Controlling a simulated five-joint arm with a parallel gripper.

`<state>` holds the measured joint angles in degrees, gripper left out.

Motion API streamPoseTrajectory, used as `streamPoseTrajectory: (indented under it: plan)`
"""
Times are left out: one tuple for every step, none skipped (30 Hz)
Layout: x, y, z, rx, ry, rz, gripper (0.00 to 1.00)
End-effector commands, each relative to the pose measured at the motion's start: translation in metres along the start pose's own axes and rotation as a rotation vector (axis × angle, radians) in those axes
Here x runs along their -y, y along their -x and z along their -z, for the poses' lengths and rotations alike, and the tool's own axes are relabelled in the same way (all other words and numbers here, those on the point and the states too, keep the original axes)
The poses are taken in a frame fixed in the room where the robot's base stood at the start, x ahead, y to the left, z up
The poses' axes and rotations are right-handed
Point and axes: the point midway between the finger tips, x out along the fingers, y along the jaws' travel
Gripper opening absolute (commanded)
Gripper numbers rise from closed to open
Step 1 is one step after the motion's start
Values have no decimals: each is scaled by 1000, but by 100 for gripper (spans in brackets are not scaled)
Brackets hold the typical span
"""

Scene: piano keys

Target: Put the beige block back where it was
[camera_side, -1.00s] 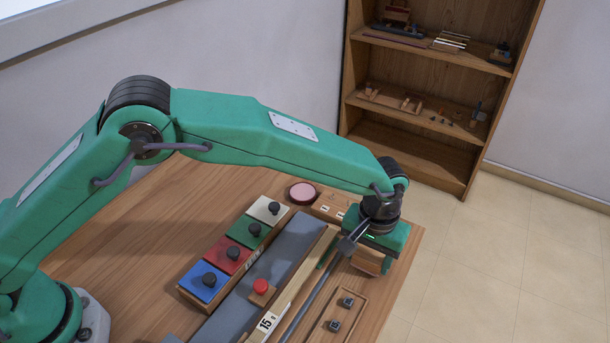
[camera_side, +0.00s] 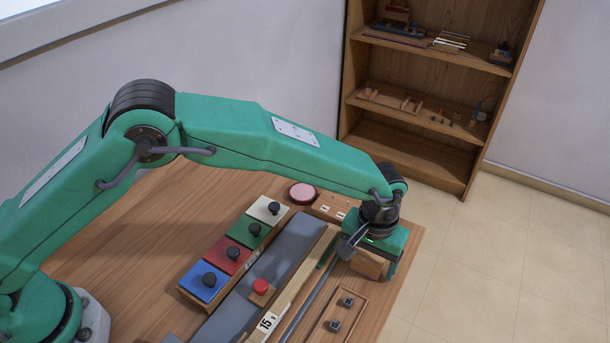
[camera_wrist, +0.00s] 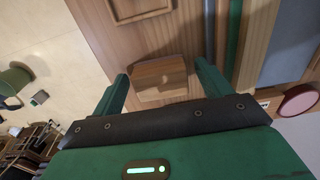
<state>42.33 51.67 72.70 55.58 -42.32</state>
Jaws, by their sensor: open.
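A light wooden block (camera_wrist: 160,78), the nearest match to a beige block, sits between the fingers of my gripper (camera_wrist: 160,84) in the wrist view. My gripper is open, with a finger on either side of the block and a small gap showing. In the side view the block (camera_side: 369,264) shows under my gripper (camera_side: 371,262), near the table's right edge. Whether it rests fully on the table is hard to tell. A cream block with a black knob (camera_side: 266,209) stands at the far end of the knobbed row.
Green (camera_side: 248,231), red (camera_side: 227,254) and blue (camera_side: 203,281) knobbed blocks fill the rest of the row. A grey strip (camera_side: 275,262), a wooden tray (camera_side: 338,314) and a pink disc (camera_side: 302,193) are nearby.

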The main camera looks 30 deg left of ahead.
Motion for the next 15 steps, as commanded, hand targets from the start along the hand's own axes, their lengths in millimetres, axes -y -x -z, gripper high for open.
streamPoseTrajectory:
  plan:
    - [0,2,0,-1,0,-1,77]
    - [0,2,0,-1,0,-1,77]
    - [0,4,0,-1,0,-1,77]
    - [0,6,0,-1,0,-1,77]
    - [0,8,0,-1,0,-1,77]
    - [0,11,0,-1,0,-1,77]
    - [0,14,0,-2,0,-1,77]
    - [0,16,0,-2,0,-2,77]
    - [-1,21,1,-2,0,-2,77]
    - [0,25,1,-2,0,-2,77]
    - [0,29,0,-3,0,-2,77]
    - [-1,35,1,-3,0,-3,77]
    - [-1,39,1,-3,0,-3,77]
    - [0,44,0,-2,0,-2,77]
    - [-1,51,1,-3,0,-3,77]
